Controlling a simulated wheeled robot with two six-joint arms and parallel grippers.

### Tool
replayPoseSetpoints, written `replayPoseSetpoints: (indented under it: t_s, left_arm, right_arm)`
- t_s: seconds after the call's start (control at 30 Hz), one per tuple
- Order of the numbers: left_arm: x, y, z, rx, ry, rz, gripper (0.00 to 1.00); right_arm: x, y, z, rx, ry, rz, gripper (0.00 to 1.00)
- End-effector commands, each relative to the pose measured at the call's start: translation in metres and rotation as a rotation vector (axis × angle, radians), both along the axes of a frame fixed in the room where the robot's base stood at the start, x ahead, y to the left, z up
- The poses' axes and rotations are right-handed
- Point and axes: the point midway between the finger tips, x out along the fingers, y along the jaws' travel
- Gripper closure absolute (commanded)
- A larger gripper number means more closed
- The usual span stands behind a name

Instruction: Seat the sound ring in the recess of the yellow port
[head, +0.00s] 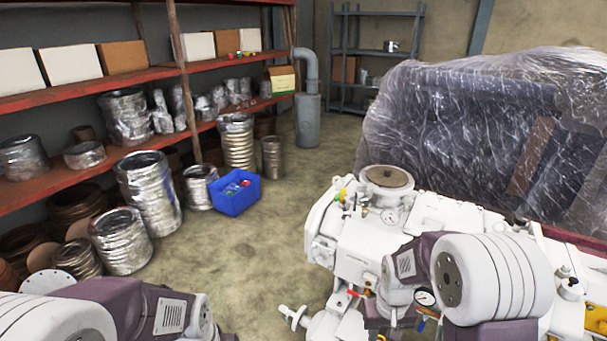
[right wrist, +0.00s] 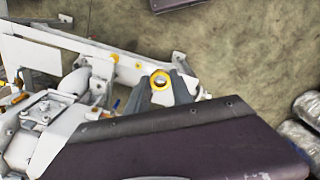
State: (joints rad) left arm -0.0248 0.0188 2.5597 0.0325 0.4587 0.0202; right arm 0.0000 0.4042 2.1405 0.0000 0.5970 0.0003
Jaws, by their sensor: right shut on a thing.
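In the right wrist view my right gripper (right wrist: 163,84) reaches out from behind my purple arm cover, its two grey fingers close together. Between the fingertips a yellow-orange round piece (right wrist: 160,77) with a pale centre shows. My jaws are shut on the sound ring, but I cannot clearly tell the ring's edge from the yellow port at this size. A smaller yellow ring (right wrist: 115,58) sits on the white frame to the left. In the head view my right arm hangs over the white pump machine (head: 350,250) and hides the gripper. My left gripper is outside both views.
A blue crate (head: 235,196) with small coloured items stands on the floor. Red shelves (head: 150,78) with wrapped metal parts line the left. A plastic-wrapped machine (head: 470,130) stands behind the pump.

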Motion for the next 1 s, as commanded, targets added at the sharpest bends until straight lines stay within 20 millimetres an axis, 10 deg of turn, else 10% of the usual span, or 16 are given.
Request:
replayPoseSetpoints:
  t_s: [0.53, 1.0]
  left_arm:
    - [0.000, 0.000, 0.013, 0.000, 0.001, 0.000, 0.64]
    - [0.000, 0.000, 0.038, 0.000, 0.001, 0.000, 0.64]
  right_arm:
    - [0.005, 0.008, 0.021, -0.032, -0.024, 0.080, 1.00]
    - [0.061, 0.095, 0.215, -0.464, -0.411, 0.725, 1.00]
